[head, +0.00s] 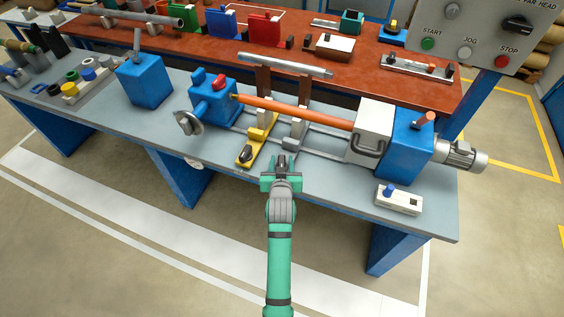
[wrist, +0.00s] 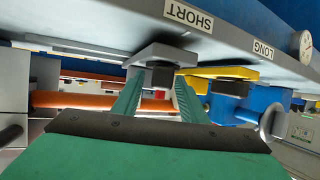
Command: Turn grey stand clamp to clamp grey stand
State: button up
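The grey stand (head: 298,130) stands on the bench rails, right of the yellow stand (head: 262,130). In the wrist view, its grey base (wrist: 165,52) shows near the bench edge with the dark grey stand clamp (wrist: 161,76) at its end. My gripper (head: 281,165) is at the front of the grey stand, at the bench's front edge. In the wrist view its two green fingers are apart, one on either side of the clamp, with gaps visible. In the head view the gripper mostly hides the clamp. Contact cannot be told.
The yellow stand's black clamp (head: 245,154) is close on the left. An orange rod (head: 295,112) spans from the blue tailstock (head: 214,101) to the white chuck housing (head: 371,130). A white switch box (head: 399,199) sits to the right. Bench front (head: 325,181) between is clear.

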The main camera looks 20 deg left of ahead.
grip_shut()
jog(key=shift+m+h, duration=0.3)
jog(key=shift+h, duration=0.1)
jog(key=shift+a+m+t+h, duration=0.1)
jog(key=shift+m+t+h, duration=0.2)
jog(key=shift+m+h, duration=1.4)
jog(key=shift+h, duration=0.2)
